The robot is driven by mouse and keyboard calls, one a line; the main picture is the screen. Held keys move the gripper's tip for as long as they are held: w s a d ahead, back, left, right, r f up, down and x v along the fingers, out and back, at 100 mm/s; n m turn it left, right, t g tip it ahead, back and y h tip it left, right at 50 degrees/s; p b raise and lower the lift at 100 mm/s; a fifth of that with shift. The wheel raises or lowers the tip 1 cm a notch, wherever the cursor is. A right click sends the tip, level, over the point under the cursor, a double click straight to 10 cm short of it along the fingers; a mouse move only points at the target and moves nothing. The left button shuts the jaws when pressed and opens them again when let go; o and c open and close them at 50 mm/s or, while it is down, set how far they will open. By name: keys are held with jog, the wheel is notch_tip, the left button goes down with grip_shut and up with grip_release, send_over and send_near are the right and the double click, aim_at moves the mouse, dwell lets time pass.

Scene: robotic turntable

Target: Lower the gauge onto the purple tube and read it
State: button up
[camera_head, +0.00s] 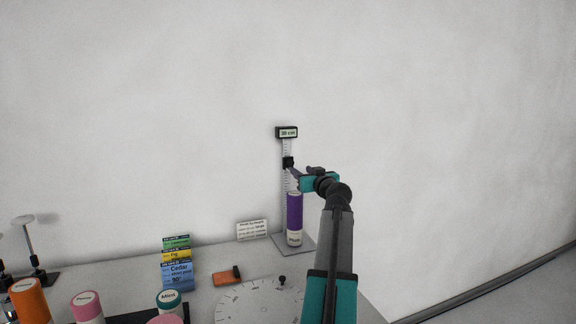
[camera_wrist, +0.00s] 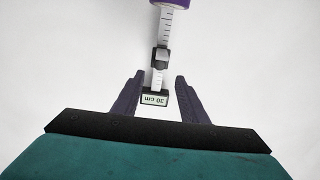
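The purple tube (camera_head: 294,215) stands upright on the gauge's grey base plate (camera_head: 305,246), with a pale label at its foot. The gauge's ruled post (camera_head: 285,182) rises behind it. Its black slider (camera_head: 288,162) is above the tube top, with a visible gap. The display (camera_head: 286,132) at the post's top appears to read 30 cm. My gripper (camera_wrist: 160,77) is open and empty; its fingertips lie on either side of the post in the wrist view, near the slider (camera_wrist: 160,58). Contact cannot be told. The tube's purple end (camera_wrist: 172,3) shows at the top edge there.
A white dial (camera_head: 250,305) lies in front of the gauge, with an orange block (camera_head: 227,276) beside it. Stacked coloured boxes (camera_head: 178,265) and a small sign (camera_head: 252,229) stand left. Several capped tubes, including an orange one (camera_head: 28,300), crowd the lower left.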

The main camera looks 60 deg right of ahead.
aim_at(291, 164)
jog(key=shift+p+x, duration=1.5)
jog(key=shift+x, duration=4.6)
grip_shut()
